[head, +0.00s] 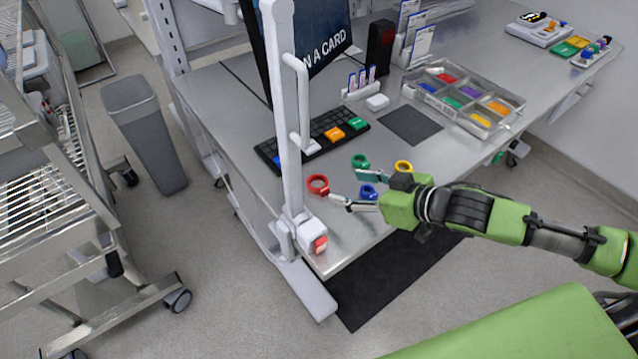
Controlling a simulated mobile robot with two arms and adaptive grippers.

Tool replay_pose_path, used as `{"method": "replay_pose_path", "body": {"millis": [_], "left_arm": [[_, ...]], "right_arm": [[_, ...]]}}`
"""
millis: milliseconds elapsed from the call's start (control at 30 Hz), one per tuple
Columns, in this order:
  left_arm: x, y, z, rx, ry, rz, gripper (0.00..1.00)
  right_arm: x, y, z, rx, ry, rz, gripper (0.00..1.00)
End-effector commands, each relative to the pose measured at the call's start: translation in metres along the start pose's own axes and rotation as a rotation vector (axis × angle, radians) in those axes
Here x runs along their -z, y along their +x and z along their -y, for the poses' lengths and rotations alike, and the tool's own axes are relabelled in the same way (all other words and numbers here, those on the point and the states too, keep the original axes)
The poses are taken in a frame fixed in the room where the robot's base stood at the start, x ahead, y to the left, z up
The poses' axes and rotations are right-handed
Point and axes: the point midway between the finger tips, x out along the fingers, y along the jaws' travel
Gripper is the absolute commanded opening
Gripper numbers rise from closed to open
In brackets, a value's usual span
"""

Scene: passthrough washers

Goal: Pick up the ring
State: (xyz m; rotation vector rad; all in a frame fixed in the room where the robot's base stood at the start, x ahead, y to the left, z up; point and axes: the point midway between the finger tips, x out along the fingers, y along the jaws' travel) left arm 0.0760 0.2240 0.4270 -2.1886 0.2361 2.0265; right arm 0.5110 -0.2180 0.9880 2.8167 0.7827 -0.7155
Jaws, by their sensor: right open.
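Several coloured rings lie on the grey table near its front corner. A red ring (318,185) is at the left, a green ring (361,161) behind, a yellow ring (403,167) at the right and a blue ring (368,191) in the middle. My right gripper (345,187) reaches in from the right, open, fingers pointing left. The blue ring shows between its fingers, partly hidden; I cannot tell whether they touch it. The red ring is just beyond the fingertips. My left gripper is out of view.
A white upright post (287,120) stands at the table's left front edge. Behind the rings are a black keyboard (320,137), a dark mat (410,126) and a clear divided tray (484,128). A grey bin (145,135) and wire cart (45,190) stand left.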

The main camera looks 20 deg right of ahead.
Motion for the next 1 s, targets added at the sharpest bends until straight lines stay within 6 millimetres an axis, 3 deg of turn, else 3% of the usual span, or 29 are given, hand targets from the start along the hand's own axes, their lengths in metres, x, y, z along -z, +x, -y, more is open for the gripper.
{"method": "replay_pose_path", "body": {"millis": [200,467,800,1000], "left_arm": [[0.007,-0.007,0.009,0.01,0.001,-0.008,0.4],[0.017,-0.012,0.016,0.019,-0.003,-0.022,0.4],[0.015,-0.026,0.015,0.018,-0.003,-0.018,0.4],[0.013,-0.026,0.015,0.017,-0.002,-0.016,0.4]], "right_arm": [[0.003,0.033,0.0,0.001,0.003,-0.003,0.56],[0.001,0.051,0.001,0.002,0.0,0.0,0.56],[-0.003,0.093,0.0,0.003,0.0,-0.001,0.56],[-0.005,0.098,0.0,0.003,-0.001,0.0,0.56]]}}
